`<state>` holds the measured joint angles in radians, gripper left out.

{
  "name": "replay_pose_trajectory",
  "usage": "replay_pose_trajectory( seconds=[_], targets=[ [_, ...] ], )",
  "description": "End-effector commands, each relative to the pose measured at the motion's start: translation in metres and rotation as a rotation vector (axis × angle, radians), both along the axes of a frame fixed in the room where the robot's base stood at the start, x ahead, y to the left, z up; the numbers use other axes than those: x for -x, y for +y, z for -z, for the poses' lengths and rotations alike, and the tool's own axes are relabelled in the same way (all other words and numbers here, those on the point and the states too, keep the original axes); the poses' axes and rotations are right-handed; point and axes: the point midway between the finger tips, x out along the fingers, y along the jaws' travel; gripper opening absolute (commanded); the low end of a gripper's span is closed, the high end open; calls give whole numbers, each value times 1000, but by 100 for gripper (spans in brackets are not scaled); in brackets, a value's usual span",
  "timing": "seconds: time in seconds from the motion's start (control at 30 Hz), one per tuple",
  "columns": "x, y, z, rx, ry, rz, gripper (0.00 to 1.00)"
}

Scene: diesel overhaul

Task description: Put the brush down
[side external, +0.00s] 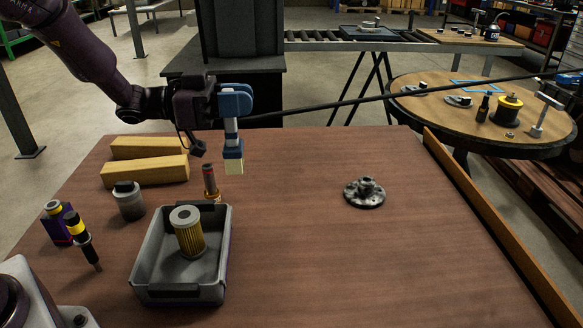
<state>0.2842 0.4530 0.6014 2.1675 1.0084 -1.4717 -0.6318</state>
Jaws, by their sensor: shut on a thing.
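The brush (233,150) has a blue lower part and pale cream bristles, and hangs bristles-down from my gripper (235,103). My gripper is shut on its upper end, which the fingers partly hide. The bristles appear to be above the brown tabletop (300,235), behind the grey bin; the exact height cannot be told from this view.
The grey bin (148,255) holds a yellow pleated filter (188,232). A dark flanged hub (364,192) sits right. The front right is clear.

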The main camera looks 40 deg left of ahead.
Motion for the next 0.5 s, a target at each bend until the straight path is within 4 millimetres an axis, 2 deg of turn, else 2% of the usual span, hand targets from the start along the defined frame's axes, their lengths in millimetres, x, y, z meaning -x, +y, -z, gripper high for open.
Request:
replay_pose_trajectory(
  seconds=[0.03, 0.2, 0.4, 0.5],
  targets=[
    [-1, 0, 21, -2, 11, 0, 0],
    [0, 0, 62, -3, 3, 0, 0],
    [-2, 0, 84, -2, -2, 1, 0],
    [-11, -1, 91, -3, -3, 2, 0]
  ],
)
